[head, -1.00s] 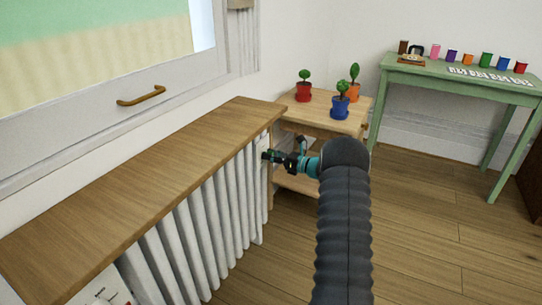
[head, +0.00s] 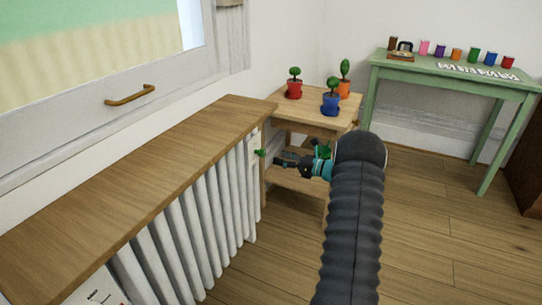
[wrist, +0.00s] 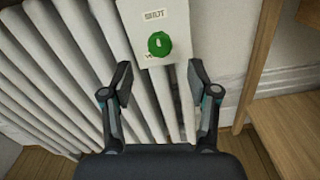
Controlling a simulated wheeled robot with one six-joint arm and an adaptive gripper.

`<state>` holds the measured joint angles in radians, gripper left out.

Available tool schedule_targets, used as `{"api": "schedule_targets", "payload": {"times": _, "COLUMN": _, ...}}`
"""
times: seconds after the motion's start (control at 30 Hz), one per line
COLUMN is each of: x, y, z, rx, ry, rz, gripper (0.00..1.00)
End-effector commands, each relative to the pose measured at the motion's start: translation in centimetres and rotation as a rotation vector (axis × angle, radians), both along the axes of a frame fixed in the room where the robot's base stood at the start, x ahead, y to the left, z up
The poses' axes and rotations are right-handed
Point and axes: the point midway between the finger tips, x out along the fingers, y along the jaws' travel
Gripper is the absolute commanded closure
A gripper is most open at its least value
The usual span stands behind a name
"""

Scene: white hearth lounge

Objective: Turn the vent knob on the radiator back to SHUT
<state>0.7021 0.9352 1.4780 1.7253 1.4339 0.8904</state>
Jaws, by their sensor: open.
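The green vent knob (head: 260,153) sits on a white plate at the far end of the white radiator (head: 215,205). In the wrist view the knob (wrist: 159,44) has a pale mark that points up, toward the SHUT label (wrist: 155,15) above it. A second label at its lower left is partly hidden by the knob. My gripper (head: 279,162) is open and empty, to the right of the knob and apart from it. In the wrist view its fingers (wrist: 160,84) are spread, with the knob ahead, beyond the tips.
A wooden shelf (head: 150,170) covers the radiator top. A small wooden stand (head: 310,112) with several potted plants is close beside my gripper. A green table (head: 440,80) with small coloured pots stands at the back right. The floor (head: 440,240) at right is clear.

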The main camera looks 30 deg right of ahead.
Motion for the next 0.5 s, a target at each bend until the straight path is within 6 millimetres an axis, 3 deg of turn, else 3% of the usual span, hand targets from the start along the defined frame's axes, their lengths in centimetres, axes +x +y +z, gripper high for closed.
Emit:
{"api": "schedule_targets", "payload": {"times": 0.2, "x": -2.1, "y": -1.7, "z": 0.0, "rx": 0.000, "ry": 0.000, "rz": 0.000, "gripper": 0.40}}
{"api": "schedule_targets", "payload": {"times": 0.5, "x": -2.7, "y": -2.1, "z": 0.0, "rx": 0.000, "ry": 0.000, "rz": 0.000, "gripper": 0.40}}
